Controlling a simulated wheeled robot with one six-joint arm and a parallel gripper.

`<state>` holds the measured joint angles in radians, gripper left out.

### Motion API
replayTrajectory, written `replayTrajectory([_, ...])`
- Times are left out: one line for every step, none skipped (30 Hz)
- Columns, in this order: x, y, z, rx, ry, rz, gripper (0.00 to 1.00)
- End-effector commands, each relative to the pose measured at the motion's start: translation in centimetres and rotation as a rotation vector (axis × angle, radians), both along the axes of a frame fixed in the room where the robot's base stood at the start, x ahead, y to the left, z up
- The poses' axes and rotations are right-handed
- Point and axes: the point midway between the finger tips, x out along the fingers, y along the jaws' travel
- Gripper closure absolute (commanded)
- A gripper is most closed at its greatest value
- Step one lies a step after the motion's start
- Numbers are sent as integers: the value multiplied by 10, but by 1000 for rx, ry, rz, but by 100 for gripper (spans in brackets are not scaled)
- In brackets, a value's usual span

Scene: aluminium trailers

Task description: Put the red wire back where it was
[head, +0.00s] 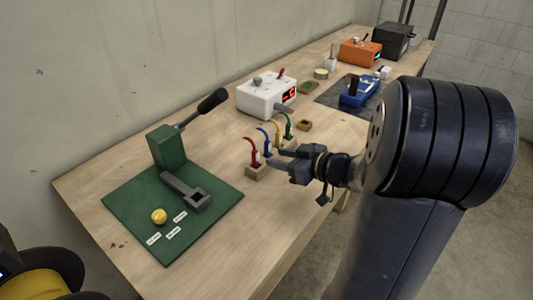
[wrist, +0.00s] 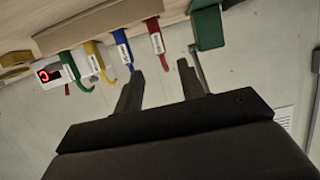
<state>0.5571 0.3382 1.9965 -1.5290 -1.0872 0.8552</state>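The red wire (head: 252,150) stands in a wooden block (head: 257,173) at the near end of a row, its top curving left. In the wrist view the red wire (wrist: 156,38) carries a white label, and its end shows in line with the gap between my fingers. Blue (head: 265,138), yellow (head: 278,131) and green (head: 289,124) wires stand behind it. My gripper (head: 273,157) is open, just right of the red wire, fingers pointing left. The wrist view shows nothing clearly between the fingers (wrist: 160,68). Whether they touch the wire cannot be told.
A white box with a red display (head: 265,97) stands behind the wires. A blue device (head: 358,93) and an orange box (head: 358,52) are farther back.

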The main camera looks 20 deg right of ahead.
Motion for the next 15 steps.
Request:
replayTrajectory([-6,-5,3,-2,0,-4,62])
replayTrajectory([-9,-7,4,0,-1,-3,62])
replayTrajectory([-12,-10,5,-1,-1,-3,62])
replayTrajectory([-14,-11,6,-1,-1,-3,62])
replayTrajectory([-16,-12,6,-1,-1,-2,62])
replayTrajectory([-18,-14,7,-1,-1,-1,62])
replayTrajectory([-20,-14,8,-1,-1,-1,62])
replayTrajectory([-21,-15,8,-1,-1,-1,62])
replayTrajectory([-22,-16,8,-1,-1,-1,62])
replayTrajectory([-22,-16,8,-1,-1,0,62])
replayTrajectory([-22,-16,8,-1,-1,0,62])
replayTrajectory([-23,-16,8,-1,0,0,62])
replayTrajectory([-23,-16,8,-1,0,1,62])
replayTrajectory([-23,-16,8,-1,0,1,62])
replayTrajectory([-23,-16,8,-1,0,1,62])
